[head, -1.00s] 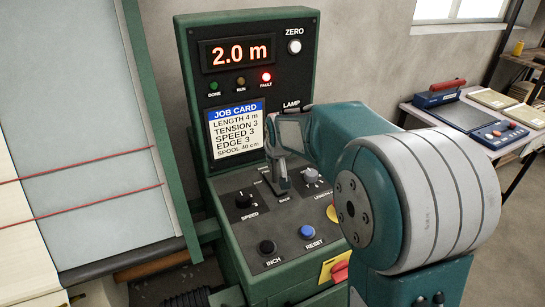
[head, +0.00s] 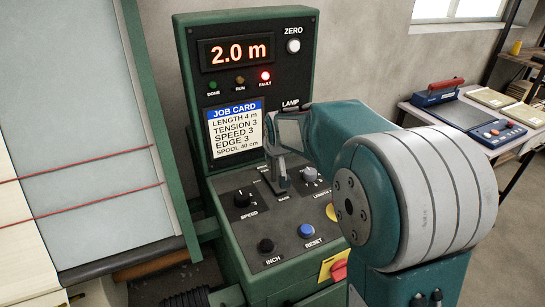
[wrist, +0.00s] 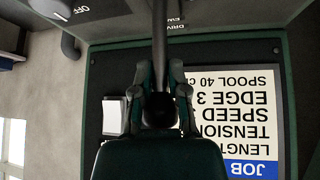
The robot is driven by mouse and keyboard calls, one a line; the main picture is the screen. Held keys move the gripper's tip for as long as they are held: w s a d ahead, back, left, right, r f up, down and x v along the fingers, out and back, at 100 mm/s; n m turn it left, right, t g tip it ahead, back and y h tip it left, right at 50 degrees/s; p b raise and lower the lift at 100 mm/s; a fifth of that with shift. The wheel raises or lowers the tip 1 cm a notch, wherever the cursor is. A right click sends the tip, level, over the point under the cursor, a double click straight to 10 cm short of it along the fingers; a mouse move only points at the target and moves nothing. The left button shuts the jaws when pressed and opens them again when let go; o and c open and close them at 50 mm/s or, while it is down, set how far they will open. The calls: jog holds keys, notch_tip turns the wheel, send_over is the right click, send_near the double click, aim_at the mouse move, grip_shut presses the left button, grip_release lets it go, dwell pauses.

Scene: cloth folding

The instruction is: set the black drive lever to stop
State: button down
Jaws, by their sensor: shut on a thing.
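The black drive lever (wrist: 159,45) shows in the wrist view as a dark shaft running up from between my fingers, with a dark round end. In the head view my gripper (head: 277,163) is at the lever, above its slot on the sloping green console, and largely hides it. My gripper (wrist: 161,85) is shut on the lever, with one finger on each side. The marking "DRIVE" is partly visible at the top of the wrist view. The lever's exact position in its slot is hard to read; a "BACK" label lies just in front of it.
The console holds a speed knob (head: 242,199), a length knob (head: 311,175), a black inch button (head: 266,246) and a blue reset button (head: 306,231). The display (head: 237,53) reads 2.0 m, and the red fault lamp (head: 265,76) is lit. A job card (head: 236,135) is behind the lever.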

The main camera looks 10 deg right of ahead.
jog(key=c, duration=0.6)
grip_release()
jog(key=shift+d, duration=0.15)
jog(key=shift+c, duration=0.2)
jog(key=v, duration=1.1)
jog(key=shift+s+r, duration=0.3)
jog(key=s+f, duration=0.2)
jog(key=s, duration=1.1)
jog(key=s+f+g, duration=0.1)
jog(key=s+f, duration=0.2)
jog(key=s, duration=1)
jog(key=shift+s+a+f, duration=0.15)
jog(key=shift+s+a, duration=0.15)
